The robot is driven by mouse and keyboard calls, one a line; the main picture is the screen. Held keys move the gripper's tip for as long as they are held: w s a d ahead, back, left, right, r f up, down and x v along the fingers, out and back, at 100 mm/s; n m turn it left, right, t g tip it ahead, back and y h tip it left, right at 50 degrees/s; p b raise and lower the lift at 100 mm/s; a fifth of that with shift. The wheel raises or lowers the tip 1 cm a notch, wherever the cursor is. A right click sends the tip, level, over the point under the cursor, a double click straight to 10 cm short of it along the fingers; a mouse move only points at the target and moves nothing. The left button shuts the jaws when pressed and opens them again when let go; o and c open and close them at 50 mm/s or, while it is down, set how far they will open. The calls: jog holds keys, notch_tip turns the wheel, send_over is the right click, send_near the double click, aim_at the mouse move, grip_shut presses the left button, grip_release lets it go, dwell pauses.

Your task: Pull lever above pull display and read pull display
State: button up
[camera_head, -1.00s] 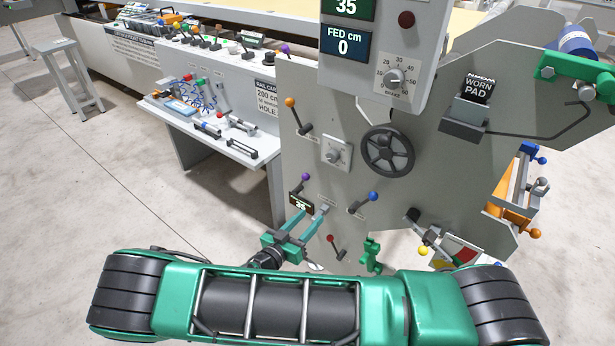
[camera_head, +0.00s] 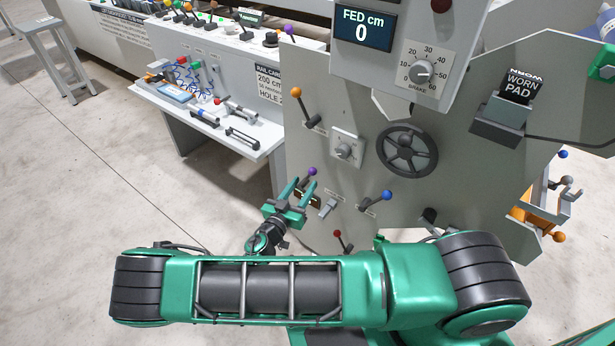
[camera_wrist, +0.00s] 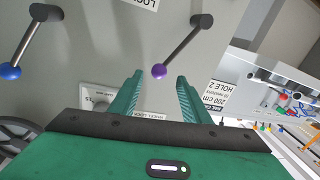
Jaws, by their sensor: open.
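The lever with a purple ball knob (camera_head: 312,172) juts from the grey panel above a small dark display (camera_head: 317,200). My gripper (camera_head: 303,183) is in front of that display and hides most of it, so its digits cannot be read. In the wrist view the purple knob (camera_wrist: 159,72) appears between the two open fingertips (camera_wrist: 159,78), on a dark stem from a dark pivot. I cannot tell whether the fingers touch it. My gripper is open and holds nothing.
A blue-knobbed lever (camera_head: 386,195), a grey switch (camera_head: 328,208) and a red-knobbed lever (camera_head: 338,235) are close by. An orange-knobbed lever (camera_head: 297,93), a dial (camera_head: 344,150) and a handwheel (camera_head: 407,151) are higher. A side shelf (camera_head: 200,112) with tools stands left.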

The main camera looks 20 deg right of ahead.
aim_at(310, 175)
jog(key=shift+x, duration=2.7)
jog(key=shift+c, duration=0.6)
